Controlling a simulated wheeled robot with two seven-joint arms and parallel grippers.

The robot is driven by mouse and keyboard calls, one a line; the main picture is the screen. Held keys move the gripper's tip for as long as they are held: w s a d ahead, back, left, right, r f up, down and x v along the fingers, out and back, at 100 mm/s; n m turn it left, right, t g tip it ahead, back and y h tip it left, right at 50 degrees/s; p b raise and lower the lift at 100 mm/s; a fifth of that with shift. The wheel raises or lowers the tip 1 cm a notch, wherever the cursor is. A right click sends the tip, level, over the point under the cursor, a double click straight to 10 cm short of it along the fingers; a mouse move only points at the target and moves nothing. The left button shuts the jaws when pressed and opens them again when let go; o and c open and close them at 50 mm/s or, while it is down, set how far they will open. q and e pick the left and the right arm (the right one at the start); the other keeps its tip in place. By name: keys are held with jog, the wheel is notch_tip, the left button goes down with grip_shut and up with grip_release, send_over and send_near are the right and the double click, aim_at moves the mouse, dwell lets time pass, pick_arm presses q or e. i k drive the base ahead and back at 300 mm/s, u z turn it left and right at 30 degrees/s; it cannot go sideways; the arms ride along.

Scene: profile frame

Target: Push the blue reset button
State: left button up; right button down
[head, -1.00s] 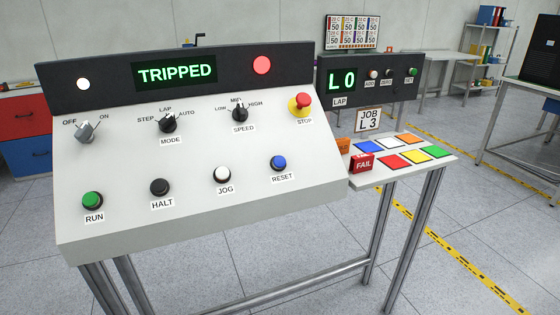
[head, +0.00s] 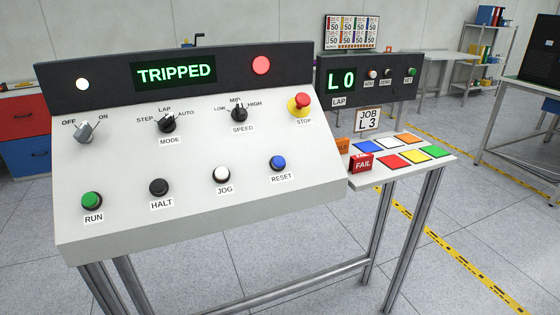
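The blue reset button (head: 278,162) sits at the right end of the lower button row on the sloped control panel (head: 250,215), above a RESET label. The panel's display (head: 175,72) reads TRIPPED in green. A red lamp (head: 261,65) is lit to the right of the display, and a white lamp (head: 82,84) is to its left. Neither of my grippers shows in the head view.
The JOG (head: 221,174), HALT (head: 158,187) and RUN (head: 92,201) buttons lie left of reset. Above are the red STOP button (head: 302,101) and several knobs. A side table (head: 400,174) with coloured squares stands at right.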

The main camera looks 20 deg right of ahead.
aim_at(278, 162)
jog(key=u, duration=1.05)
jog(key=i, duration=0.65)
jog(key=z, duration=1.55)
